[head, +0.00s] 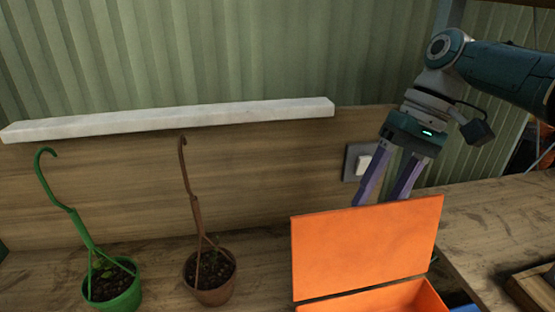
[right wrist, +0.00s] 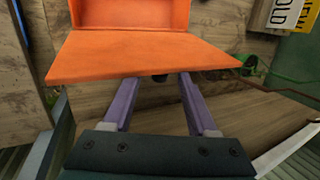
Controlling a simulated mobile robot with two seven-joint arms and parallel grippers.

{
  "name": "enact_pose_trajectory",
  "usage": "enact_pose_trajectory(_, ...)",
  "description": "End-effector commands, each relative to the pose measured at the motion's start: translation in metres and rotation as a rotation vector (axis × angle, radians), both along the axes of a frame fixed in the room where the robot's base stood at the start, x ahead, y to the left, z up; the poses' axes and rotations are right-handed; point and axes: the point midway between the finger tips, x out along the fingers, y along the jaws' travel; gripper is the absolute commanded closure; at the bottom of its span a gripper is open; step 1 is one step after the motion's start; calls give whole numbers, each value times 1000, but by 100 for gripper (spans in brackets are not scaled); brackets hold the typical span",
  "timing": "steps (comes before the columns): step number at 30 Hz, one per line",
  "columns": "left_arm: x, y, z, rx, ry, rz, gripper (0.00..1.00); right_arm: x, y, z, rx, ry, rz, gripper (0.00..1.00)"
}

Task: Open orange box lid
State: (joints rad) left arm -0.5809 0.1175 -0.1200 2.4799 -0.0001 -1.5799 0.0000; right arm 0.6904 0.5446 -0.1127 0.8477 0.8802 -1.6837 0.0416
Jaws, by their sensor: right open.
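The orange box (head: 395,299) stands on the bench at the lower right of the head view, cut off by the bottom edge. Its lid (head: 365,246) is raised and stands up, leaning slightly, at the far side of the box. In the right wrist view the lid (right wrist: 145,58) spans the upper middle, with the box (right wrist: 130,13) beyond it. My right gripper (head: 378,199) points down behind the lid. Its purple fingers are apart with nothing between them; the tips are partly hidden by the lid, so contact is unclear. My left gripper is not in view.
A green hanging pot (head: 112,287) and a brown hanging pot (head: 210,276) stand to the left. A white ledge (head: 180,120) runs along the wooden back wall. A wall switch (head: 361,163) is beside my right gripper. A wooden tray (head: 535,288) lies at the right.

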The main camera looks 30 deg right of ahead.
Motion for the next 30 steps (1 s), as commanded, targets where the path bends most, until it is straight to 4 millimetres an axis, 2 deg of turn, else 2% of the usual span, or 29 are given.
enact_pose_trajectory(3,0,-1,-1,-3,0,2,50,1,-7,16,0,-3,0,42)
enact_pose_trajectory(6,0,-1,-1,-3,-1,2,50,0,-10,23,1,-1,0,42)
enact_pose_trajectory(17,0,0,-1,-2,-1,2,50,0,-11,27,1,1,-1,42)
enact_pose_trajectory(30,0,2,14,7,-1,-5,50,3,-24,55,1,1,-2,42)
